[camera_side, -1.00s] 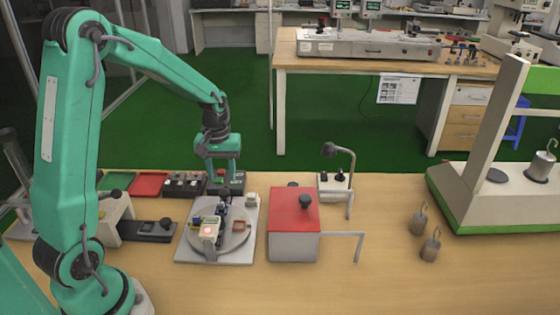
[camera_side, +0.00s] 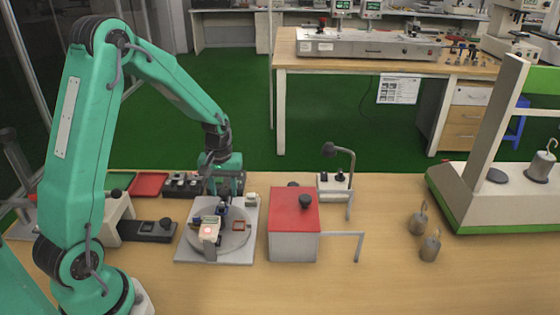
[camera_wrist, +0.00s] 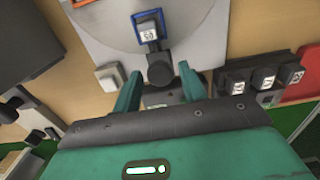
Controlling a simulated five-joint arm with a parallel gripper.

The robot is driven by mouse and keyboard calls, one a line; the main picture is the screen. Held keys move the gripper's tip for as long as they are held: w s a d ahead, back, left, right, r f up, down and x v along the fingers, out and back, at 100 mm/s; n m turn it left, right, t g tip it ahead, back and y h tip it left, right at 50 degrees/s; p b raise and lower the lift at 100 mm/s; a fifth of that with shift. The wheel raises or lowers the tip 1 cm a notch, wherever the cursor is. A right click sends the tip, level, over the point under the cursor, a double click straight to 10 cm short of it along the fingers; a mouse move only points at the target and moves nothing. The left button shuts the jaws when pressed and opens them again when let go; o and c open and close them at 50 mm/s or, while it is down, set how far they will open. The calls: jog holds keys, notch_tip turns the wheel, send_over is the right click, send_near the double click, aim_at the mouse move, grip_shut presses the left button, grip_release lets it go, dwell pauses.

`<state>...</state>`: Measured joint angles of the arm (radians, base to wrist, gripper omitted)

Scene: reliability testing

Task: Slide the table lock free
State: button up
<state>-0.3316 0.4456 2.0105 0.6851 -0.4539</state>
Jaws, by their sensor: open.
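The round grey turntable (camera_side: 240,246) sits on a white base plate (camera_side: 186,256). A dark round knob (camera_wrist: 160,72), which looks like the table lock, stands at the turntable's edge in the wrist view. My gripper (camera_wrist: 158,70) is open, with one finger on each side of the knob and a small gap showing. In the side view my gripper (camera_side: 222,189) is low at the back edge of the plate and hides the knob. A blue-framed block (camera_wrist: 148,30) with a number label sits on the disc just beyond the knob.
A white block (camera_wrist: 109,75) is near one finger. Black numbered blocks (camera_wrist: 262,78) are on the other side. A red-topped box (camera_side: 294,212) stands right of the plate. The front right table is clear.

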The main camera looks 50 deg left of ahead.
jog(key=c, duration=0.5)
jog(key=shift+w, duration=0.1)
jog(key=shift+w+a, duration=0.5)
jog(key=shift+a, duration=0.1)
jog(key=shift+w+a+r, duration=0.1)
jog(key=o, duration=0.5)
